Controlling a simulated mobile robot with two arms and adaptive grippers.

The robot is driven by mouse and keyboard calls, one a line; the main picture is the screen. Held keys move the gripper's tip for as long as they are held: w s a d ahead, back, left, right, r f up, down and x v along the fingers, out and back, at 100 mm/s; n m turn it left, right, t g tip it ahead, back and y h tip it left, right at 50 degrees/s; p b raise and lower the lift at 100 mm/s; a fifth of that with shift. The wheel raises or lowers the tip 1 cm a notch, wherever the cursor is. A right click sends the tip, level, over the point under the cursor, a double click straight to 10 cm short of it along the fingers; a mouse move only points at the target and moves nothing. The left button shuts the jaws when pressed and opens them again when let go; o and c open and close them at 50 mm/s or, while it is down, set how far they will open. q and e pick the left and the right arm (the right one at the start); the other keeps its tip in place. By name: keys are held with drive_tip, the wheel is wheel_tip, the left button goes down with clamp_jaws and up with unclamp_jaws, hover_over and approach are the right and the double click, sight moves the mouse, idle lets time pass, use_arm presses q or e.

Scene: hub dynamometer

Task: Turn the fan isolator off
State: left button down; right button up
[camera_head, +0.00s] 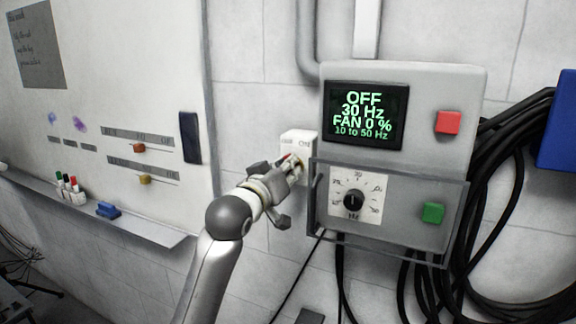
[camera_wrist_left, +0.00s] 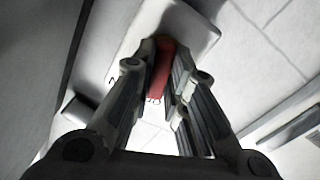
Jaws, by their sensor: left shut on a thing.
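The fan isolator (camera_head: 298,138) is a small white box on the wall, just left of the grey control box. It has two small labels along its top that are hard to read. Its red handle (camera_head: 286,156) shows only in part behind my fingers and seems to tilt toward the left label. My left gripper (camera_head: 293,167) is shut on the red handle. In the left wrist view the red handle (camera_wrist_left: 164,62) lies between the two fingers, in front of the white isolator plate (camera_wrist_left: 195,24). My right gripper is in neither view.
The grey control box (camera_head: 472,88) has a screen (camera_head: 364,114) reading OFF, 30 Hz, FAN 0 %. It carries a red button (camera_head: 448,122), a green button (camera_head: 433,213) and a black dial (camera_head: 353,201). A metal guard frame surrounds its lower part. Black cables hang at right; a whiteboard (camera_head: 100,100) is left.

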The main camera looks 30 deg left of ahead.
use_arm(q)
drive_tip(key=n+p, duration=0.2)
drive_tip(key=n, duration=0.2)
drive_tip(key=shift+a+n, duration=0.1)
drive_tip(key=shift+n, duration=0.3)
drive_tip(key=shift+f, duration=0.1)
drive_tip(key=c, duration=1.4)
unclamp_jaws()
drive_tip(key=shift+c, duration=0.2)
drive_tip(key=s, duration=1.2)
drive_tip(key=shift+d, duration=0.35)
